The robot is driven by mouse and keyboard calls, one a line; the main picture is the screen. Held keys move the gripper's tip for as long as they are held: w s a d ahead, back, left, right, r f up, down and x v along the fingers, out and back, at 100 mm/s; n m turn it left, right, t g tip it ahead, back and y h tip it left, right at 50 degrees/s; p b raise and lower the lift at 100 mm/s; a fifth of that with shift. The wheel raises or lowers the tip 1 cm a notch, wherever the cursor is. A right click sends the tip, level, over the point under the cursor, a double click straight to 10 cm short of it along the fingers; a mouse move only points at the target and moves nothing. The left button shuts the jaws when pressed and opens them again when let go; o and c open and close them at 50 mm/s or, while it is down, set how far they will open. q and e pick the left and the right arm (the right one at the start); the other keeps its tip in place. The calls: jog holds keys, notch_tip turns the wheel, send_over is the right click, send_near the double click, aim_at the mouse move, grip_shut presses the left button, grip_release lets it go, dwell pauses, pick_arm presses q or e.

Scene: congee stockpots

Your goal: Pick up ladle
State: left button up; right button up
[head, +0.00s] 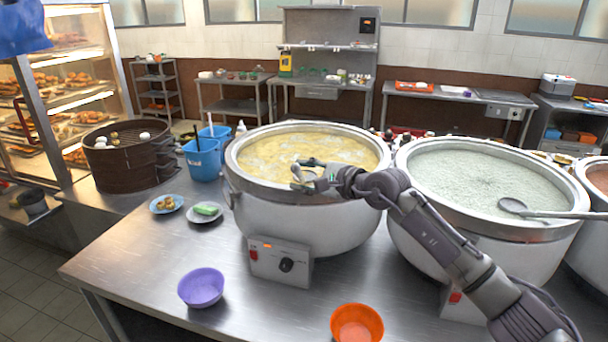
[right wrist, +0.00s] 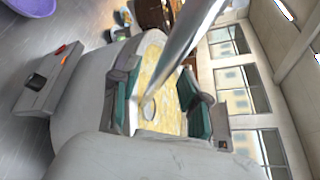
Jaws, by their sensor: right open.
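A metal ladle (head: 515,207) rests in the right stockpot (head: 425,232) of pale green congee, its handle reaching over the rim to the right. My right gripper (head: 306,176) is over the near part of the left stockpot (head: 290,215), which holds yellow congee. In the right wrist view my right gripper (right wrist: 158,108) is open, its green-padded fingers apart. A long shiny metal bar (right wrist: 182,55), like a ladle handle, crosses the view down to between the fingers. I cannot tell whether it touches them. My left gripper is not in view.
A purple bowl (head: 201,288) and an orange bowl (head: 357,324) stand on the steel counter (head: 140,265) in front. Two small plates, blue buckets (head: 203,158) and a dark steamer (head: 128,165) are left of the pots. The front left counter is mostly clear.

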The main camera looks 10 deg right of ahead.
jog(key=shift+w+a+f, duration=0.15)
jog(key=shift+w+a, duration=0.25)
jog(key=shift+a, duration=0.1)
jog(key=shift+d, duration=0.1)
jog(key=shift+c, duration=1)
grip_shut()
